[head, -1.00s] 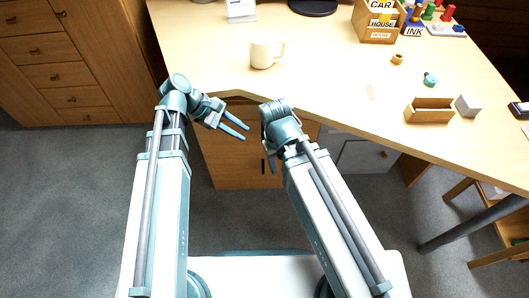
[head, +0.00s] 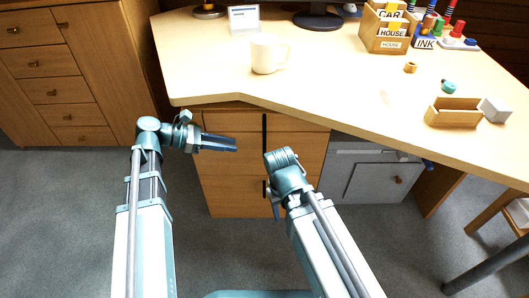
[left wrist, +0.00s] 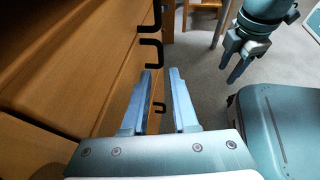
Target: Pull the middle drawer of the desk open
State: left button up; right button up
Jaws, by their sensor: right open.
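The desk's wooden drawer stack stands below the tabletop, and the middle drawer (head: 308,150) looks shut. Black bar handles stick out from the drawer fronts; one handle (head: 264,128) shows high in the head view. Several handles line up in the left wrist view, one (left wrist: 150,46) ahead of my left fingers. My left gripper (head: 237,145) is in front of the stack, fingers pointing right; the left wrist view shows its fingers (left wrist: 160,74) apart and empty. My right gripper (head: 276,208) hangs lower, partly hidden by its arm; its parted fingers show in the left wrist view (left wrist: 232,76).
The tabletop (head: 340,80) overhangs the drawers and carries a white mug (head: 267,54), a small wooden box (head: 453,111) and card holders (head: 388,28). A grey cabinet (head: 375,178) stands right of the drawers. Open carpet lies in front.

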aim_at(264, 154)
pick_arm(q)
jog(key=b+x, duration=0.4)
jog(key=x, duration=0.7)
jog(key=shift+f, duration=0.15)
jog(key=shift+w+d+f, duration=0.1)
jog(key=shift+d+f, duration=0.05)
jog(key=shift+d, duration=0.45)
grip_shut()
dwell(0.5)
